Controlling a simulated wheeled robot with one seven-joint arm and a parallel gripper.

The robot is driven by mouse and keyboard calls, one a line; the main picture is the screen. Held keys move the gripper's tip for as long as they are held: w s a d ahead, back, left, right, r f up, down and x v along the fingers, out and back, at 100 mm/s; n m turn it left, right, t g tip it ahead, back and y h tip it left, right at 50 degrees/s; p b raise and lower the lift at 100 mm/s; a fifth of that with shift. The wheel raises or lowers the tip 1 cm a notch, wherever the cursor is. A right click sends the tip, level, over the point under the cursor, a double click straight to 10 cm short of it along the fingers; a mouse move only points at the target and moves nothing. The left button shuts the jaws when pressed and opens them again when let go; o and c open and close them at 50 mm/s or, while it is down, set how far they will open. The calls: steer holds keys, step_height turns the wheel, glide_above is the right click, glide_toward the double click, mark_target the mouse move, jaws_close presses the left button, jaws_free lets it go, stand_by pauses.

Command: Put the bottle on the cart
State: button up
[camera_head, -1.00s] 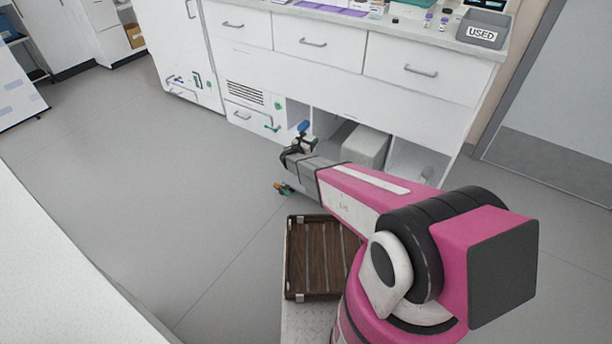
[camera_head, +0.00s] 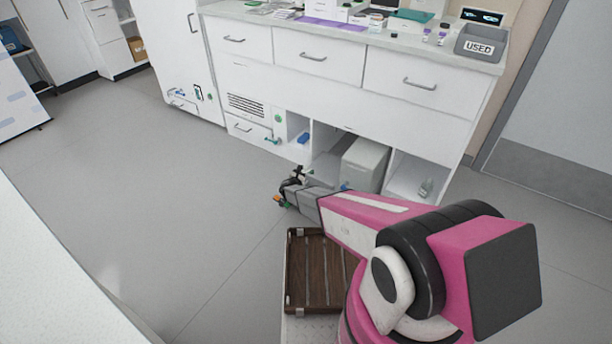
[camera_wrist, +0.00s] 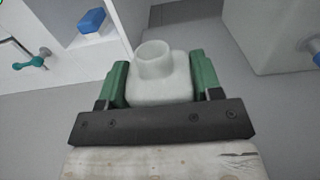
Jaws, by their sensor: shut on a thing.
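A pale, cloudy bottle (camera_wrist: 158,80) with a round open neck sits between the green finger pads of my gripper (camera_wrist: 160,85) in the wrist view. The pads press its two sides, and its lower part is hidden by the gripper body. In the head view my gripper (camera_head: 289,190) is over the floor in front of the cabinet's lower shelves; the bottle cannot be made out there. I cannot identify a cart for certain. A brown slatted wooden tray (camera_head: 303,270) on a pale base lies below and nearer than my gripper, partly hidden by my arm.
A white cabinet (camera_head: 330,105) with drawers stands ahead. Its open lower shelves hold a blue item (camera_head: 303,138), a grey box (camera_head: 365,165) and another small bottle (camera_head: 426,188). A white surface (camera_head: 60,290) edges the near left. The grey floor (camera_head: 160,200) at left is clear.

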steer(key=shift+f, duration=0.9)
steer(key=shift+f, duration=0.2)
steer(key=o, duration=0.9)
steer(key=shift+r, duration=0.2)
